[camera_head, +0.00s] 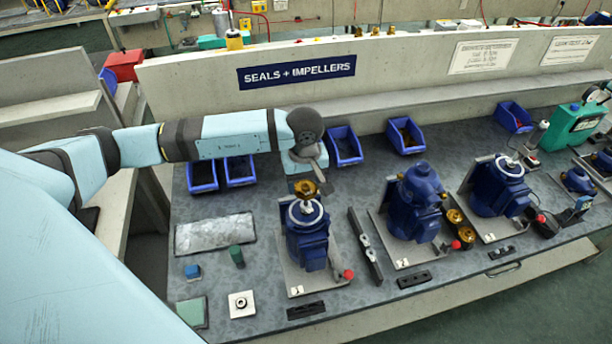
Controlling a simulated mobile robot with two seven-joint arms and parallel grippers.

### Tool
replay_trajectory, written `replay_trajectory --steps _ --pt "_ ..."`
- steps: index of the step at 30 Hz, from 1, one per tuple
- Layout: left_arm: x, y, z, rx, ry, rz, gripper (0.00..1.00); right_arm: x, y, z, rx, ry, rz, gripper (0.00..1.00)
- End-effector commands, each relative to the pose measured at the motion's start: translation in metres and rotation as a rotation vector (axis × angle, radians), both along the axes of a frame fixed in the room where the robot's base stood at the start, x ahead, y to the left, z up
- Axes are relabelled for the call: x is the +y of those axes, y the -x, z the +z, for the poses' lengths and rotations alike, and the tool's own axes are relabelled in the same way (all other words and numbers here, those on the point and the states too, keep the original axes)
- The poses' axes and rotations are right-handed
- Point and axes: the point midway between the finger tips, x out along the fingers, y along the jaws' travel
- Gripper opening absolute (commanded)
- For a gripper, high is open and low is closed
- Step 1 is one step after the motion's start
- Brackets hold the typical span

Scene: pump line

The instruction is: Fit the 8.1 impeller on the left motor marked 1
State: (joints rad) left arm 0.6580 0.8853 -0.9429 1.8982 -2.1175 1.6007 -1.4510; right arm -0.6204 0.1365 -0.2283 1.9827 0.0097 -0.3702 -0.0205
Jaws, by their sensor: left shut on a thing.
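The left motor (306,240) is blue and stands on a grey plate with a small white label (297,290) at its front corner; the figure is too small to read surely. My left gripper (307,174) points down above this motor, shut on a brass impeller (306,188). The impeller sits over the pale top of the motor; I cannot tell whether it touches the shaft or hovers just above it. Its size marking is not readable. The gripper partly hides the impeller's far side. My right gripper is not in view.
Two more blue motors (414,205) (497,186) stand to the right, with brass impellers (455,217) between them. Blue bins (345,146) line the back beneath the "SEALS + IMPELLERS" sign (297,72). A metal tray (215,233) and small blocks lie left. A bar (365,246) lies right of the left motor.

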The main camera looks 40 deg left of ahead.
Motion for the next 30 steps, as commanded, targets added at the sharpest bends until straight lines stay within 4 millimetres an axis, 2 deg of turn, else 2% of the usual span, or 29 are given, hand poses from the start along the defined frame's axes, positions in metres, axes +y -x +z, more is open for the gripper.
replay_trajectory --steps 11,13,19,30 --pt "-0.001 0.0 -0.039 0.002 0.001 -0.001 0.38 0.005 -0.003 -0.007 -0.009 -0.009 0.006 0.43" --pt "0.0 0.0 -0.046 -0.001 0.001 -0.001 0.38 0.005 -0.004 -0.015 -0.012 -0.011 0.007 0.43" --pt "0.0 0.0 -0.051 -0.001 0.0 -0.002 0.38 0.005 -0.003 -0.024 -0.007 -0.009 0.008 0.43" --pt "0.0 0.0 -0.051 0.0 0.0 -0.002 0.38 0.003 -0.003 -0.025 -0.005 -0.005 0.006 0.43"
